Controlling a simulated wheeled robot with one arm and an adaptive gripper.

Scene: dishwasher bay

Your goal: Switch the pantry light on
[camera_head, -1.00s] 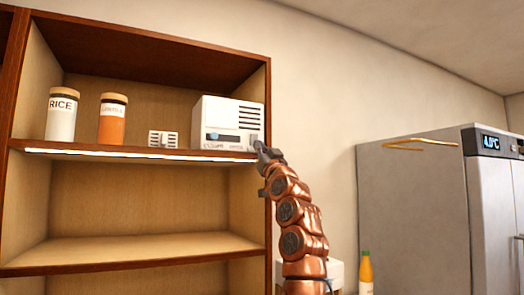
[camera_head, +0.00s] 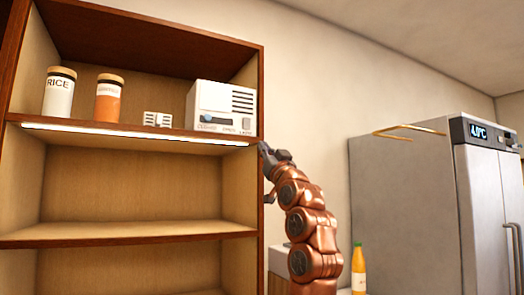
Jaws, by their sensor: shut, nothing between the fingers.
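A white box (camera_head: 207,97) with a vent grille stands at the right end of the upper shelf. A long strip (camera_head: 125,134) along the shelf's front edge glows white. My gripper (camera_head: 265,149) is shut and empty, just below and right of the box, by the cabinet's right side. It appears apart from the switch, which is in plain view.
A rice jar (camera_head: 59,95), an orange jar (camera_head: 108,102) and a small white slotted block (camera_head: 157,119) stand on the same shelf. The lower shelf (camera_head: 130,233) is empty. At the right are a steel fridge (camera_head: 410,190) and an orange bottle (camera_head: 358,266).

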